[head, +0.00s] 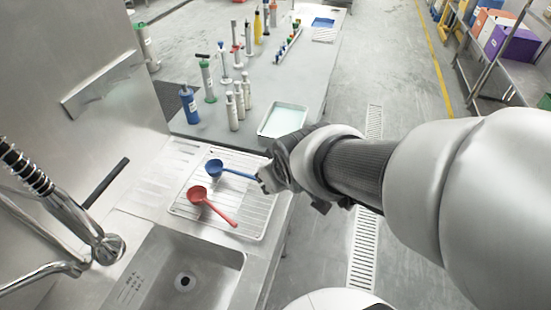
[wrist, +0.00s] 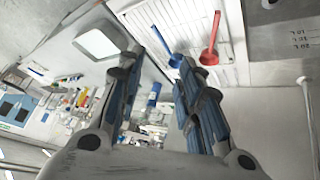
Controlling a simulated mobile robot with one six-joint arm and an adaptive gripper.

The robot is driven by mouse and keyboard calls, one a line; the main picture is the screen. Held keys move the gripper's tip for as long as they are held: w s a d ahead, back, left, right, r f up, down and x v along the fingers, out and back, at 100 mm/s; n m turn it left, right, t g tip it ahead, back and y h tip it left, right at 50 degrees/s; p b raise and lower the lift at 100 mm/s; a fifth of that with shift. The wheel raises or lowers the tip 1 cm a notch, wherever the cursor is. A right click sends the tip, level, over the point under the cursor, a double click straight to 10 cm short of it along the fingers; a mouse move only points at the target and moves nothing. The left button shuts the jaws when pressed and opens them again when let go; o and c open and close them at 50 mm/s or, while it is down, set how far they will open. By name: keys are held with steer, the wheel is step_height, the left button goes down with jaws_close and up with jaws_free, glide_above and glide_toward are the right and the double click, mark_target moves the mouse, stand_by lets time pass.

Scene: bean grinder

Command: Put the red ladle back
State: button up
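The red ladle (head: 199,195) lies on the white ribbed drying tray (head: 250,234) beside the sink, its handle pointing to the lower right in the head view. It also shows in the wrist view (wrist: 209,56), to the right of the fingers. A blue ladle (head: 215,168) lies on the same tray, its handle running toward my gripper (head: 265,181). In the wrist view the blue ladle (wrist: 174,61) shows beyond the gap between the fingers. My gripper (wrist: 158,62) is open, with nothing between its fingers. It is at the tray's right edge in the head view, apart from the red ladle.
A steel sink (head: 184,278) with a tap (head: 106,246) lies below the tray. Behind it, a grey table (head: 272,88) holds a white basin (head: 284,121) and several bottles and grinders, including a blue one (head: 190,106).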

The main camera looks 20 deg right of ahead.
steer(key=s+r+m+g, duration=0.1)
steer(key=s+r, duration=0.1)
steer(key=s, duration=0.5)
steer(key=s+a+r+m+g, duration=0.1)
steer(key=s+r, duration=0.2)
steer(key=s, duration=0.4)
steer(key=shift+s+r, duration=0.15)
steer(key=shift+r, duration=0.15)
step_height(320, 180, down, 3)
steer(key=b, duration=0.3)
steer(key=shift+f, duration=0.1)
steer(key=shift+a, duration=0.15)
